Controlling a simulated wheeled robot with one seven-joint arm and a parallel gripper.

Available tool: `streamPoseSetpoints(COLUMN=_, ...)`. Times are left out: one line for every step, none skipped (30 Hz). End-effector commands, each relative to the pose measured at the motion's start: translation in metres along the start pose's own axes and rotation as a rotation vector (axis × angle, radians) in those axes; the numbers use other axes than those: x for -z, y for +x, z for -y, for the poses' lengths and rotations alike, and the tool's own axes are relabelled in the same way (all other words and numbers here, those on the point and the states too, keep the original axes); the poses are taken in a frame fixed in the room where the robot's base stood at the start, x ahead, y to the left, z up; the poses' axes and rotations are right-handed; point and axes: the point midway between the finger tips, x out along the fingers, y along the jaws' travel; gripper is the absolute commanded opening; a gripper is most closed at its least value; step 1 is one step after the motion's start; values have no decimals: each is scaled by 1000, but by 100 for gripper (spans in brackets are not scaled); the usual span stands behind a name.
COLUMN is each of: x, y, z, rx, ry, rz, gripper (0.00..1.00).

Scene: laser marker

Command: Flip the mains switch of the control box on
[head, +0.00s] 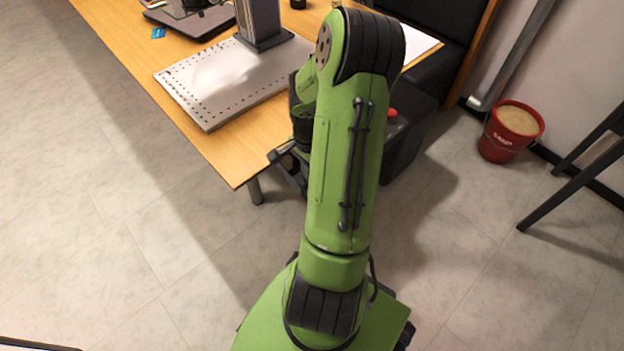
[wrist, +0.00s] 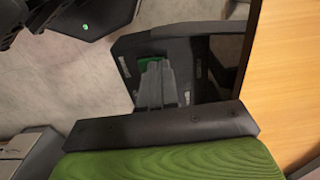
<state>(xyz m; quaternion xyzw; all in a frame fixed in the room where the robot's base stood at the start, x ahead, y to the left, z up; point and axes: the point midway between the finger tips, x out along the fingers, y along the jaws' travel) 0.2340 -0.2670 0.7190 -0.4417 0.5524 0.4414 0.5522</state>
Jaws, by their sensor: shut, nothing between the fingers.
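The black control box (head: 412,132) stands beyond my arm at the right of the table end, partly covered by the arm. A red button (head: 392,113) shows on it. I cannot make out the mains switch in either view. My gripper (head: 284,170) is a dark shape at the near table corner, mostly hidden behind my green arm. It is shut and empty, to the left of the box. In the wrist view I cannot clearly identify the fingertips or the control box.
The wooden table (head: 225,155) carries a perforated metal plate (head: 205,85) with a grey column (head: 258,20). A red bucket (head: 500,145) and dark chair legs stand at the right. Floor at left is clear.

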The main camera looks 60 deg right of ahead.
Motion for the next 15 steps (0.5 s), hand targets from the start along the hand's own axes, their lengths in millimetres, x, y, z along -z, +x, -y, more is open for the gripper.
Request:
streamPoseSetpoints(x=0, y=1, z=0, rx=0, ry=0, rz=0, gripper=0)
streamPoseSetpoints(x=0, y=2, z=0, rx=0, ry=0, rz=0, gripper=0)
streamPoseSetpoints(x=0, y=2, z=0, rx=0, ry=0, rz=1, gripper=0)
streamPoseSetpoints(x=0, y=3, z=0, rx=0, ry=0, rz=1, gripper=0)
streamPoseSetpoints(x=0, y=3, z=0, rx=-1, ry=0, rz=1, gripper=0)
streamPoseSetpoints(x=0, y=4, z=0, rx=-1, ry=0, rz=1, gripper=0)
streamPoseSetpoints(x=0, y=4, z=0, rx=-1, ry=0, rz=1, gripper=0)
streamPoseSetpoints(x=0, y=5, z=0, rx=-1, ry=0, rz=1, gripper=0)
streamPoseSetpoints(x=0, y=6, z=0, rx=-1, ry=0, rz=1, gripper=0)
streamPoseSetpoints(x=0, y=6, z=0, rx=-1, ry=0, rz=1, gripper=0)
streamPoseSetpoints(x=0, y=5, z=0, rx=-1, ry=0, rz=1, gripper=0)
streamPoseSetpoints(x=0, y=4, z=0, rx=-1, ry=0, rz=1, gripper=0)
streamPoseSetpoints(x=0, y=3, z=0, rx=-1, ry=0, rz=1, gripper=0)
streamPoseSetpoints(x=0, y=1, z=0, rx=0, ry=0, rz=0, gripper=0)
streamPoseSetpoints(x=0, y=-3, z=0, rx=0, ry=0, rz=0, gripper=0)
